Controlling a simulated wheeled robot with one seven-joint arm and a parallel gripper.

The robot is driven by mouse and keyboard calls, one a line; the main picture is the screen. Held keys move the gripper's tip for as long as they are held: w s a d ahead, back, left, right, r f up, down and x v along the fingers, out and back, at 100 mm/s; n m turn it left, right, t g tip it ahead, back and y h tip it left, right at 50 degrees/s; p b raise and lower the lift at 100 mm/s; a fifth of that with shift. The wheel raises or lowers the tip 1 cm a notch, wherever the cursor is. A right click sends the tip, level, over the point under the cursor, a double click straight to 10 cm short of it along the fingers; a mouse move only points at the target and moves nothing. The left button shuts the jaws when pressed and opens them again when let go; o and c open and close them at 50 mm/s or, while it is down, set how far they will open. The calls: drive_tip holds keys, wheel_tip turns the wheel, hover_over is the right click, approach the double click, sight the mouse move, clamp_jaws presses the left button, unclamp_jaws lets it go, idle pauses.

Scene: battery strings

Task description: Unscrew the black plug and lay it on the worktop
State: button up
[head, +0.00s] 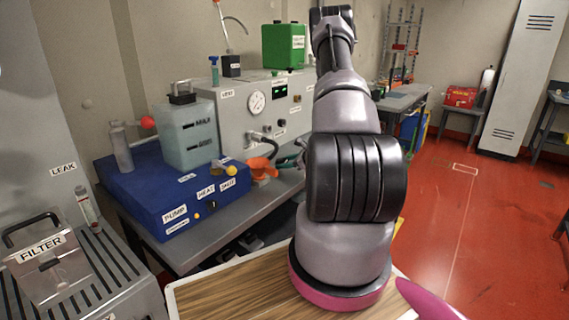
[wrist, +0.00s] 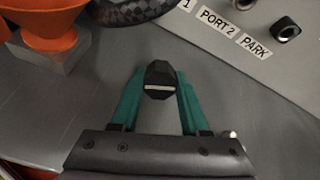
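The black plug (wrist: 159,82), faceted with a pale stripe across it, sits between the teal fingertips of my gripper (wrist: 158,88) in the wrist view. The fingers press on it from both sides. It appears held over the grey worktop (wrist: 235,100), clear of the panel; its height above the surface is hard to tell. The plug cannot be made out there.
An orange funnel (wrist: 45,22) on a grey block stands at upper left, beside a dark braided hose (wrist: 130,8). Bare worktop lies around my fingers.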

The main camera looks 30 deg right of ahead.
drive_tip(key=o, duration=0.4)
drive_tip(key=v, duration=1)
drive_tip(key=shift+s+d+r, duration=0.1)
drive_tip(key=shift+s+r, duration=0.1)
drive_tip(key=shift+s, duration=0.1)
drive_tip(key=s+a+r+n+g+y, duration=0.25)
drive_tip(key=a+r+n, duration=0.35)
drive_tip(key=a+r, duration=0.5)
drive_tip(key=s+a+r+n+g+y, duration=0.2)
drive_tip(key=a+r+n+g, duration=0.2)
drive_tip(key=a+r+n, duration=0.55)
drive_tip(key=shift+s+a+r+n+t+h, duration=0.3)
drive_tip(key=shift+s+a+r+n+h, duration=0.95)
drive_tip(key=shift+s+r, duration=1.55)
drive_tip(key=shift+s+a+r+n+t+h, duration=0.25)
drive_tip(key=shift+s+a+r+n+h, duration=0.9)
drive_tip(key=shift+s+r, duration=1.6)
drive_tip(key=shift+s+a+r+n+t+h, duration=0.3)
drive_tip(key=shift+s+a+r+n+h, duration=0.9)
drive_tip(key=shift+s+r, duration=1.55)
